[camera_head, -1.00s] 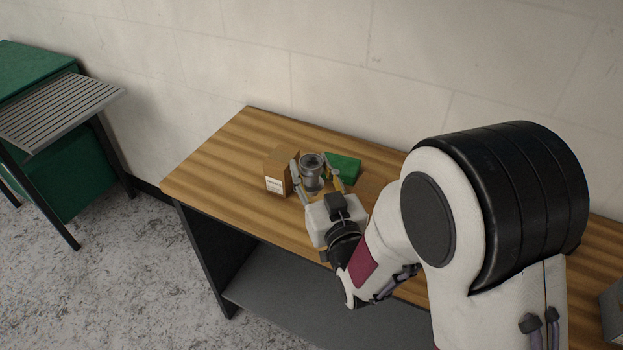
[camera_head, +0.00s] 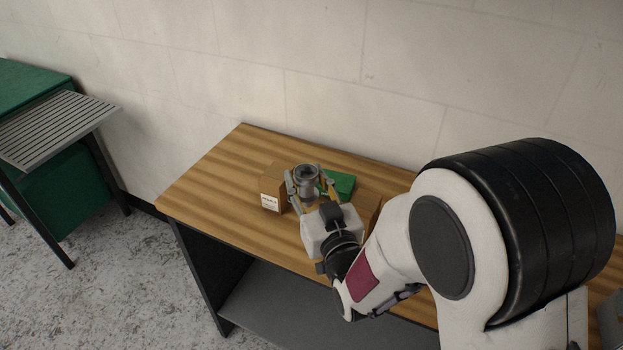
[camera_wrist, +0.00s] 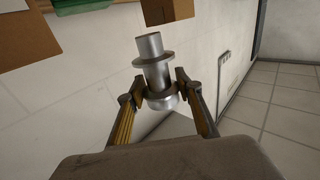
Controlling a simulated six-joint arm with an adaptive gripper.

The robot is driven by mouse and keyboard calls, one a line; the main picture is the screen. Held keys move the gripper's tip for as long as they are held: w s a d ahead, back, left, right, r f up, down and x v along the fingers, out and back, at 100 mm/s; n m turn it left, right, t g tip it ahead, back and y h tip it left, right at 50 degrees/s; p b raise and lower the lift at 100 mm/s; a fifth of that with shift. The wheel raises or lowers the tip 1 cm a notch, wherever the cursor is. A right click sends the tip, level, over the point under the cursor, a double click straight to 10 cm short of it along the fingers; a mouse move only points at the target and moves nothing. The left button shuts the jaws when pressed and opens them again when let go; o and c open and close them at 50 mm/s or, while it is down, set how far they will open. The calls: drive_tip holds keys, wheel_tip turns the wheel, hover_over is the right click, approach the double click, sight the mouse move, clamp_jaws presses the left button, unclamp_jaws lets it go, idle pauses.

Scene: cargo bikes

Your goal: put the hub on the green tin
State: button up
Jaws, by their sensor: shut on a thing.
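The hub (camera_head: 307,183) is a grey metal cylinder with a flange and a narrower end. The green tin (camera_head: 342,184) is a flat green block on the bench, just right of and behind the hub in the head view. The hub and a finger cover part of its left side. A green edge, likely the tin, shows at the top left of the wrist view (camera_wrist: 78,5). The hub appears held above the bench, apart from the tin.
A brown cardboard box (camera_head: 271,200) with a white label stands just left of the hub. Another brown box (camera_head: 369,203) is partly hidden to the right of my gripper. The wooden bench (camera_head: 215,185) is clear at its left end. A wall runs behind it.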

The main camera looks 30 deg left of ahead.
drive_tip(key=shift+s+a+f, duration=0.25)
drive_tip(key=shift+a+f, duration=0.05)
drive_tip(key=shift+w+a+r, duration=0.1)
drive_tip(key=shift+w+a, duration=0.25)
drive_tip(key=shift+a, duration=0.5)
drive_tip(key=w+a+r+m+t+h, duration=0.1)
drive_tip(key=w+r+m+t+h, duration=0.1)
drive_tip(key=w, duration=0.3)
wheel_tip(320, 180, up, 2)
drive_tip(key=m+t+h, duration=0.3)
drive_tip(key=m+h, duration=0.3)
drive_tip(key=h, duration=0.4)
hover_over(335, 180)
drive_tip(key=shift+r, duration=0.15)
wheel_tip(335, 180, down, 6)
drive_tip(key=shift+f, duration=0.2)
drive_tip(key=shift+f, duration=1.8)
